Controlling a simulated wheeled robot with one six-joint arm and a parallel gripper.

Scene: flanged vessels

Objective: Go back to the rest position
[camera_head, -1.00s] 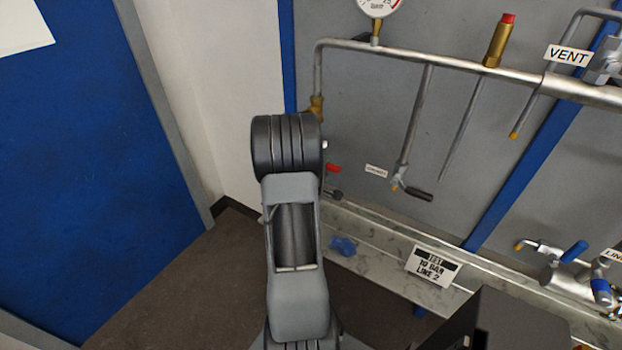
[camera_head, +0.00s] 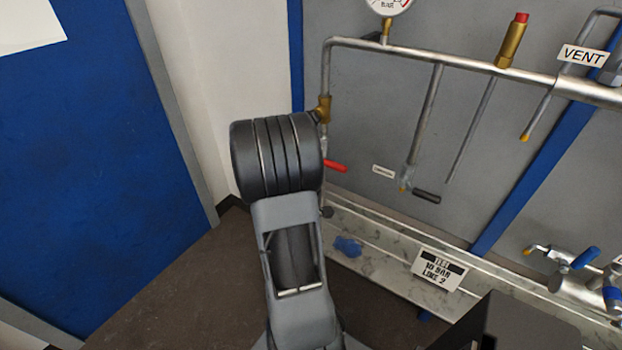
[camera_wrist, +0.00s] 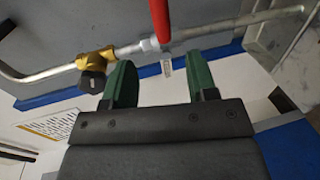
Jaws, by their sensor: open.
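My gripper (camera_wrist: 160,88) shows in the wrist view with its two green fingers apart and nothing between them. Beyond the fingertips is a pipe (camera_wrist: 215,30) with a red lever handle (camera_wrist: 159,18) and a brass fitting (camera_wrist: 95,63) with a dark cap. How far the fingertips are from the pipe is hard to tell. In the head view my arm stands in the middle and hides my gripper. The red handle shows just right of my arm (camera_head: 336,166).
The pipework (camera_head: 450,60) runs along the grey panel, with a gauge (camera_head: 388,6), a brass relief valve (camera_head: 512,40) and a black-handled valve (camera_head: 426,196).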

